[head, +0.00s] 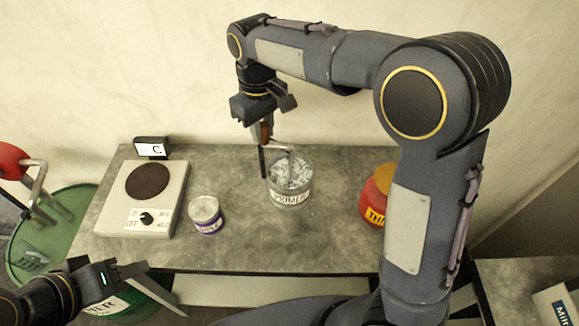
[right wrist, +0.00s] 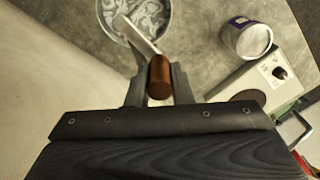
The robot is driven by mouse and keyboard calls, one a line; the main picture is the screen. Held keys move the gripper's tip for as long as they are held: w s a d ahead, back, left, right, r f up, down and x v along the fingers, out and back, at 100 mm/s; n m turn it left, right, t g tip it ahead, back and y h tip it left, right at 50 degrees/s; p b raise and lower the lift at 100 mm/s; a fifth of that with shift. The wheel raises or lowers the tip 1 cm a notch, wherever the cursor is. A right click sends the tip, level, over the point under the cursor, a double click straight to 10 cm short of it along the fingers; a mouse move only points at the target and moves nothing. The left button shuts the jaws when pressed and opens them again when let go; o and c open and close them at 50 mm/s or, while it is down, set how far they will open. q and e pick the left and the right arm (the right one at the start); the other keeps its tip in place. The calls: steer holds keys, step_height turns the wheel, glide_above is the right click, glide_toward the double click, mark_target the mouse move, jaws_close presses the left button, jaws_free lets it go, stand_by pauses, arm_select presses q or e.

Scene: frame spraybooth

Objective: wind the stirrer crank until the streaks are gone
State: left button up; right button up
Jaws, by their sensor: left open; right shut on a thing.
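The stirrer crank has a brown handle (right wrist: 160,78) and a grey metal arm (right wrist: 138,36) that reaches over the primer pot. The pot (head: 290,196) stands on the grey bench, and its grey contents (head: 289,172) show white swirled streaks. The streaks also show in the right wrist view (right wrist: 152,16). My right gripper (head: 265,143) is above and left of the pot in the head view, shut on the brown handle. My left gripper (head: 160,285) is open and empty at the lower left, in front of the bench. The stirrer's lower end is hidden in the pot.
A hotplate (head: 168,198) with a dial stands at the bench's left, a small purple-labelled jar (head: 206,216) beside it. A red container (head: 376,196) stands right of the pot, partly behind my right arm. A display marked C (head: 151,148) is at the back.

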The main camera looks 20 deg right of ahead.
steer(key=o, duration=0.4)
steer(key=shift+d, duration=0.2)
steer(key=shift+o, duration=0.9)
steer(key=shift+s+d, duration=0.1)
steer(key=shift+s+a, duration=0.1)
steer(key=shift+a, duration=0.15)
steer(key=c, duration=0.6)
